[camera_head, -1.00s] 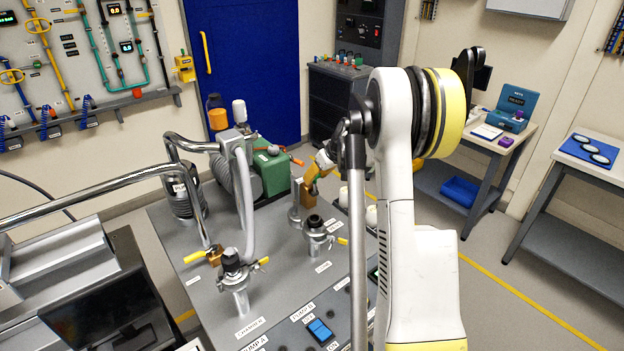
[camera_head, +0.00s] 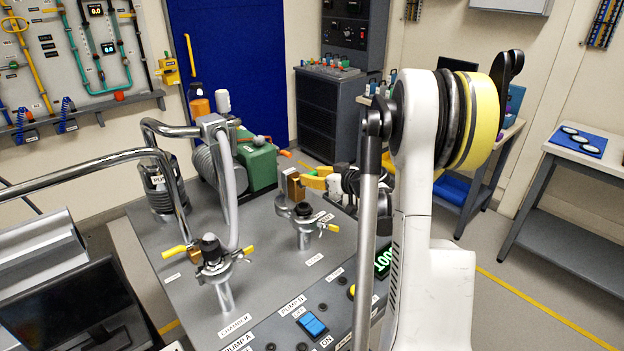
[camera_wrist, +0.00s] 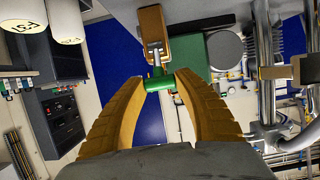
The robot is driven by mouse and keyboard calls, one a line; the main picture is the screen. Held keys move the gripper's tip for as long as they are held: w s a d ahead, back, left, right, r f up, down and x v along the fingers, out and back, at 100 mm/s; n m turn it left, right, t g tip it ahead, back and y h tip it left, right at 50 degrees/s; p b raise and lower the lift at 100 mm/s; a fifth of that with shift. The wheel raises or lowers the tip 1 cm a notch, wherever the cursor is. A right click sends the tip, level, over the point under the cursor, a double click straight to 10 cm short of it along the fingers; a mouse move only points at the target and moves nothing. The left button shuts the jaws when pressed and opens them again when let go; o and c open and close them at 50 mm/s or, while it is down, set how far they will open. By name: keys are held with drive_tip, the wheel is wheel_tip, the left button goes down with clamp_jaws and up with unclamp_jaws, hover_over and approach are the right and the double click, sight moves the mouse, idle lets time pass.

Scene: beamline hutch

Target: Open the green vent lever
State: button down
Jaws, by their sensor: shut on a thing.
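The green vent lever (camera_wrist: 160,83) shows in the wrist view as a short green bar below a silver stem and a brass block (camera_wrist: 153,30). The yellow fingers of my gripper (camera_wrist: 162,88) are shut on it, with the bar between their tips. In the head view, the brass block (camera_head: 294,185) stands on a post on the grey bench top. My gripper (camera_head: 314,181) reaches it from the right, and the fingers hide the lever there.
A clamped pipe fitting (camera_head: 303,224) stands close below my gripper. A green pump (camera_head: 256,165) sits behind to the left. A curved metal pipe (camera_head: 172,131) and yellow-handled valve (camera_head: 213,255) are at the left. A blue switch (camera_head: 312,325) is at the front.

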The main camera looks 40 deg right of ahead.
idle(0.4)
drive_tip(key=c, duration=0.9)
unclamp_jaws()
drive_tip(key=shift+o, duration=0.2)
drive_tip(key=v, duration=1.2)
drive_tip(key=shift+f, duration=0.15)
